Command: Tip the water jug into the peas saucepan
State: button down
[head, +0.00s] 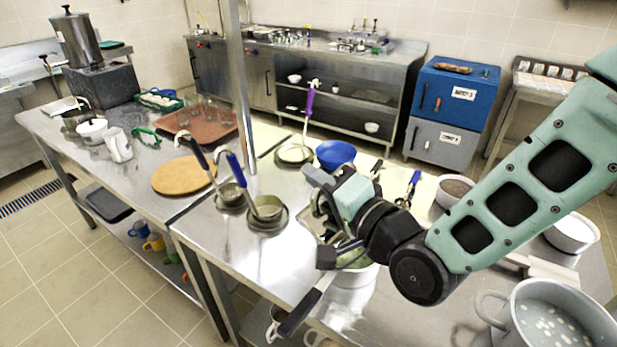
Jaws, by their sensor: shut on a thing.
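The peas saucepan (357,278) stands on the steel counter below my wrist. Green contents show at its rim, and its dark handle points to the front left. My gripper (323,217) is above and slightly left of the saucepan, its fingers partly hidden by its own body. It is shut on what seems to be the water jug (322,230), of which only a small grey metallic part shows. The jug's tilt, its spout and any water in it cannot be made out.
Ladles in steel pots (266,212) stand left of my gripper, and a blue bowl (336,153) is behind it. A large pot with pale pieces in liquid (552,325) is at the front right.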

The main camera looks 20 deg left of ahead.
jog(key=w+m, duration=0.1)
jog(key=w+d+m, duration=0.1)
jog(key=w+m, duration=0.1)
jog(key=shift+d+f, duration=0.2)
jog(key=shift+d, duration=0.15)
jog(key=w+d+r+m+p, duration=0.1)
jog(key=w+d+m+p, duration=0.3)
jog(key=w+m, duration=0.2)
jog(key=shift+w+r+p, duration=0.3)
jog(key=shift+w+r, duration=0.05)
jog(key=shift+w, duration=0.65)
jog(key=shift+m, duration=0.4)
dwell(1.7)
